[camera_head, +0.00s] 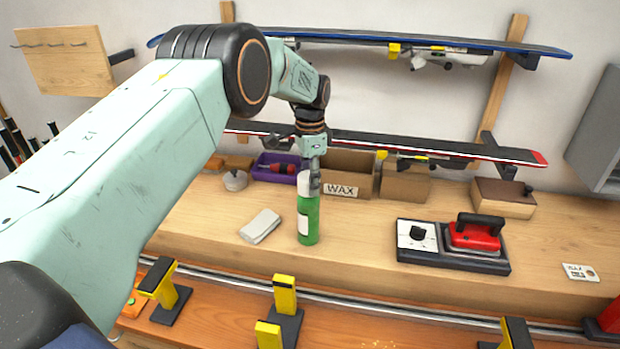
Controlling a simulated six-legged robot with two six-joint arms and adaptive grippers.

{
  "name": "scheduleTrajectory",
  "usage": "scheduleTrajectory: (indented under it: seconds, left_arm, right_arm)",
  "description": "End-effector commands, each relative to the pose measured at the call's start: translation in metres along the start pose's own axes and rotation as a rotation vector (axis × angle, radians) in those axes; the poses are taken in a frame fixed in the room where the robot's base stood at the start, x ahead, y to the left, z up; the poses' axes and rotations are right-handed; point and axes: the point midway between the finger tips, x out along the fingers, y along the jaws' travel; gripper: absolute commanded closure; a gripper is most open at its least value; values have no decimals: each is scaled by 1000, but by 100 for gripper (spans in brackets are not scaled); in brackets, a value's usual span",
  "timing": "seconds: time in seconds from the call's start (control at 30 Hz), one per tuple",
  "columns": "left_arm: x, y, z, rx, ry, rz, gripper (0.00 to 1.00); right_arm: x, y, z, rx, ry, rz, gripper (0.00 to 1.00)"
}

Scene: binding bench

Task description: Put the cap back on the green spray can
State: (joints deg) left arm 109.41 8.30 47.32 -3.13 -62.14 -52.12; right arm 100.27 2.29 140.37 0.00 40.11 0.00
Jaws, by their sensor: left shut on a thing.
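The green spray can (308,230) stands upright on the wooden bench, with a white label on its side. A white cap (304,185) is at the can's top, in line with it. I see no clear gap between them, but cannot tell whether the cap is fully seated. My left gripper (315,186) reaches down from above and is shut on the white cap; its finger hides part of the cap and the can's upper edge. My right gripper is not in view.
A folded pale cloth (260,226) lies left of the can. Behind are a purple bin (268,174), a cardboard box marked WAX (343,190) and a small round pot (235,181). A red iron (475,234) sits on a black base at right. Yellow clamps (284,296) stand in front.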

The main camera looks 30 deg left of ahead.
Motion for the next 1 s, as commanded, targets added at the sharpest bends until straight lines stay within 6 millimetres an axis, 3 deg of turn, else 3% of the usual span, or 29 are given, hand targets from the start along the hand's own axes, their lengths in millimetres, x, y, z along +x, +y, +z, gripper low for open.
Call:
scheduleTrajectory:
  seconds: [1.0]
  left_arm:
    - [8,0,0,0,0,0,62]
  right_arm:
    - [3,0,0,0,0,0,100]
